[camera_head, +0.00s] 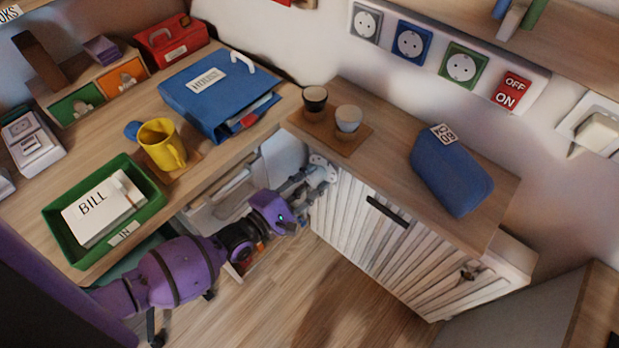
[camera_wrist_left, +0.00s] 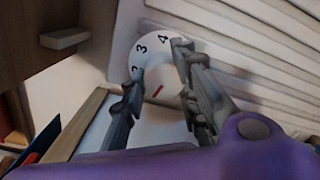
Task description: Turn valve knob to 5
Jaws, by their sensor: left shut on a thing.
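The valve knob (camera_wrist_left: 158,92) is white with a red mark and sits in front of a white dial (camera_wrist_left: 150,45). In the head view my left gripper (camera_head: 322,172) reaches the left end of the white slatted cabinet, where the dial is mostly hidden. My right gripper is not in view.
The white slatted cabinet (camera_head: 350,215) has a wooden top with two cups (camera_head: 348,120) and a blue bag (camera_head: 450,175). The desk at left holds a green tray (camera_head: 62,235), a yellow mug (camera_head: 160,145) and a blue binder (camera_head: 215,95). Wooden floor is open below.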

